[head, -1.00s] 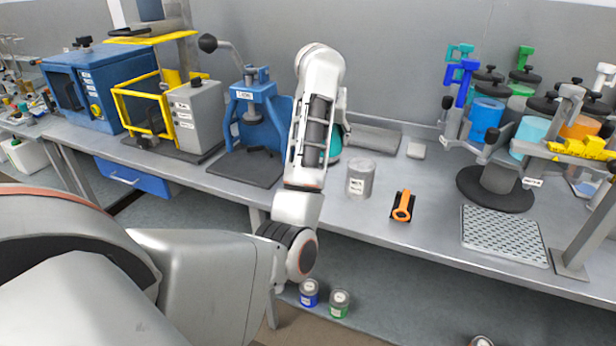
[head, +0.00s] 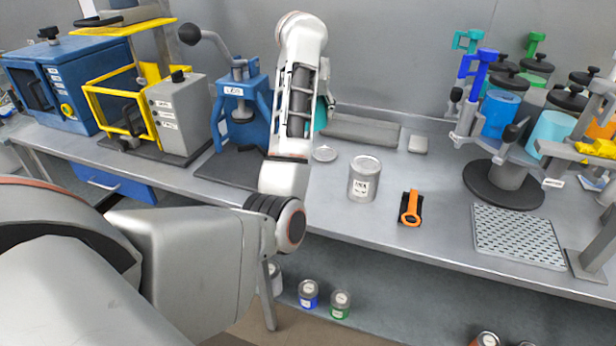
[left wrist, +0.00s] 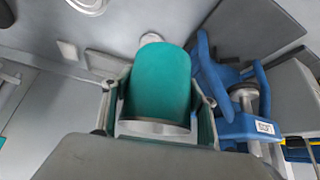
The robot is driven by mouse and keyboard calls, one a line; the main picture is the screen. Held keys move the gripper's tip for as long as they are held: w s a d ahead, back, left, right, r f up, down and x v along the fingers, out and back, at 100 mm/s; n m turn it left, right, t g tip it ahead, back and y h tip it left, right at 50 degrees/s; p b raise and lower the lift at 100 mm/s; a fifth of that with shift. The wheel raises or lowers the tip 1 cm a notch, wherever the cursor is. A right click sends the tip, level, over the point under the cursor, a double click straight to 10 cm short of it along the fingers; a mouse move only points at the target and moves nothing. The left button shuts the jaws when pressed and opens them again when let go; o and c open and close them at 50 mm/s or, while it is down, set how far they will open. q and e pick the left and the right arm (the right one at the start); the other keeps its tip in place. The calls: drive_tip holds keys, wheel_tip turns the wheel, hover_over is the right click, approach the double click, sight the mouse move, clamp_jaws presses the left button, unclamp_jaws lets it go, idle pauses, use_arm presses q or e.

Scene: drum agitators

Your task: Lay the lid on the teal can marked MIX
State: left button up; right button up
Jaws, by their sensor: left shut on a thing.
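My left gripper (left wrist: 157,112) is shut on a teal can (left wrist: 160,80) with a silver rim at the end nearer the wrist camera. No marking on the can is visible. In the head view my arm hides the gripper and most of the can; a strip of teal (head: 320,117) shows beside the arm, above the back of the bench. A flat round silver lid (head: 325,153) lies on the bench just right of my arm. My right gripper is not in view.
A grey can (head: 364,184) with a white label stands right of the lid. An orange-handled tool (head: 411,208) lies further right. The blue press (head: 245,115) is left of my arm. A long grey tray (head: 360,130) lies at the back. The drum carousel (head: 503,185) stands at right.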

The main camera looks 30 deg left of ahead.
use_arm(q)
wheel_tip(320, 180, down, 20)
drive_tip(key=shift+r, duration=0.2)
idle(0.4)
drive_tip(key=o, duration=1.6)
drive_tip(key=shift+f, duration=0.15)
drive_tip(key=shift+s+d+r, duration=0.15)
drive_tip(key=shift+r, duration=0.2)
drive_tip(key=v, duration=1.1)
drive_tip(key=shift+s+r, duration=0.2)
drive_tip(key=shift+r, duration=0.05)
